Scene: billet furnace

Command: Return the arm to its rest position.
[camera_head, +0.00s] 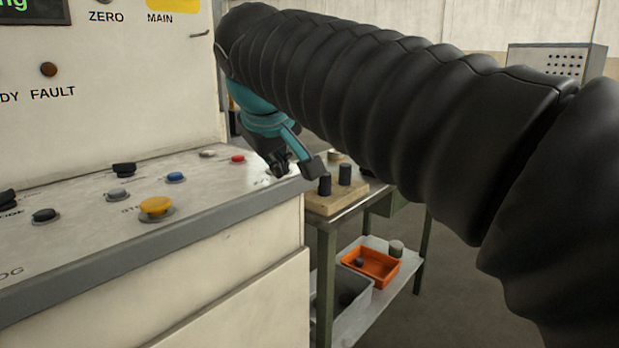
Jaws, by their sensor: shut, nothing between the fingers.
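My arm, in a black ribbed sleeve (400,110), reaches from the lower right to the upper middle of the head view. Its end bends down to my gripper (298,172), dark with teal parts. The gripper is shut and empty. In the picture it is beside the right end of the control panel and in front of the small table behind. I cannot tell its exact height above the panel.
The control panel (100,215) carries a yellow button (156,207), a blue button (175,177), a red button (238,158) and black knobs. A table holds a wooden block (335,203) with dark cylinders; its lower shelf holds an orange tray (372,264) and a grey bin (338,290). Floor at right is clear.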

